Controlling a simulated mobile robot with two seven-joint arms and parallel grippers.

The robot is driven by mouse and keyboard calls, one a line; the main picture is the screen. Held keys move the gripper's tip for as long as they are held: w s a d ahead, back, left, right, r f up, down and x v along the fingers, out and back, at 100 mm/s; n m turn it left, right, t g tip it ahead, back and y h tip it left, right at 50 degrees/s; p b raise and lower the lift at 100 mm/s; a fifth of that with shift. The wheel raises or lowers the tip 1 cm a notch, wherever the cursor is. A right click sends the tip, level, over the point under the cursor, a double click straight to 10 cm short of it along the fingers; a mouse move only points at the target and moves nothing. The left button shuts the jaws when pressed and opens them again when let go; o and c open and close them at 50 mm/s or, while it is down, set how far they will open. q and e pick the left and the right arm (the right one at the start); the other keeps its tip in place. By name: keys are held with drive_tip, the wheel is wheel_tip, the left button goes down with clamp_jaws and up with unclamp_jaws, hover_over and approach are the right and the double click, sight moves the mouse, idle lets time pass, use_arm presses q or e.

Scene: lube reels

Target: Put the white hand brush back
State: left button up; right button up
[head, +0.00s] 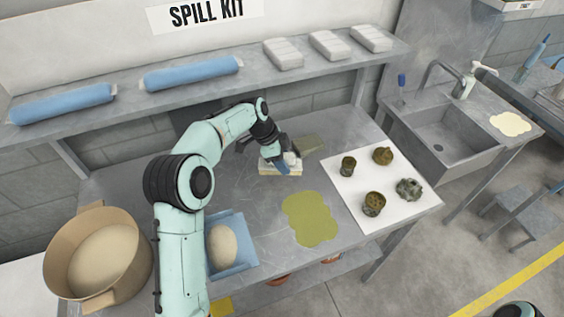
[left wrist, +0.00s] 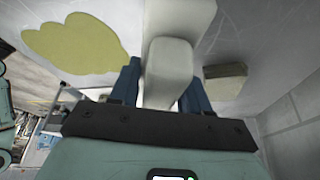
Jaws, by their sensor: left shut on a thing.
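My left gripper (head: 284,166) is at the back middle of the grey metal table (head: 240,190), shut on the white hand brush (head: 270,169). The brush shows as a small pale block under the fingers, close to the tabletop; I cannot tell whether it touches. In the left wrist view, the blue fingers (left wrist: 160,88) are on both sides of the brush's pale handle (left wrist: 170,65), with a wider pale part beyond it. My right gripper is out of view.
An olive-grey block (head: 312,144) lies just right of the brush. A yellow-green puddle (head: 310,218) is in front. A white mat (head: 345,188) with several grimy parts is right; a blue tray (head: 245,261) and tan tub (head: 60,270) are left. A shelf (head: 190,88) overhangs the back.

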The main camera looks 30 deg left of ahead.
use_arm(q)
drive_tip(key=shift+w+a, duration=0.2)
drive_tip(key=shift+a, duration=0.1)
drive_tip(key=shift+f, duration=1.75)
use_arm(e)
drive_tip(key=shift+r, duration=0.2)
use_arm(q)
drive_tip(key=shift+f, duration=0.1)
drive_tip(key=o, duration=0.9)
drive_tip(key=shift+f, duration=0.1)
drive_tip(key=shift+o, duration=0.2)
drive_tip(key=shift+r, duration=0.2)
drive_tip(key=s+a, duration=0.2)
drive_tip(key=a, duration=0.1)
drive_tip(key=s+a+b, duration=0.1)
drive_tip(key=a, duration=0.3)
drive_tip(key=s+a+r, duration=0.1)
drive_tip(key=s+a, duration=0.1)
drive_tip(key=a, duration=0.2)
drive_tip(key=shift+s+a, duration=0.15)
drive_tip(key=shift+s, duration=0.2)
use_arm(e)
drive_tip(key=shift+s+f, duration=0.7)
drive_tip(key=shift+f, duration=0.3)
